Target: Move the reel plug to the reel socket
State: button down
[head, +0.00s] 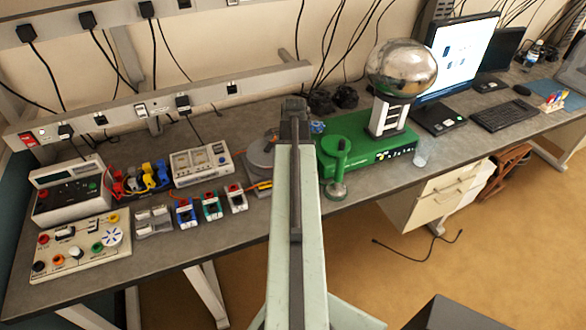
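A dark grey rounded device (259,152), possibly the reel, sits on the bench just left of my arm and is partly hidden by it. A small orange piece (262,185) lies at its front edge; I cannot tell if it is the reel plug. I cannot make out the reel socket for sure. My arm reaches up the middle of the head view, over the bench. My gripper (293,106) is at its far end, small and dark. Its fingers are not clear, and I see nothing held in it.
Left on the bench are meters (70,191), a control box (80,246), small terminal blocks (187,211) and a white instrument (201,164). Socket rails (215,90) run behind.

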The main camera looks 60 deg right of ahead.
jog(key=shift+f, duration=0.1)
dwell(0.3)
jog(key=c, duration=1)
grip_release()
notch_tip(320, 180, up, 8)
jog(key=p, duration=0.8)
jog(key=shift+f, duration=0.1)
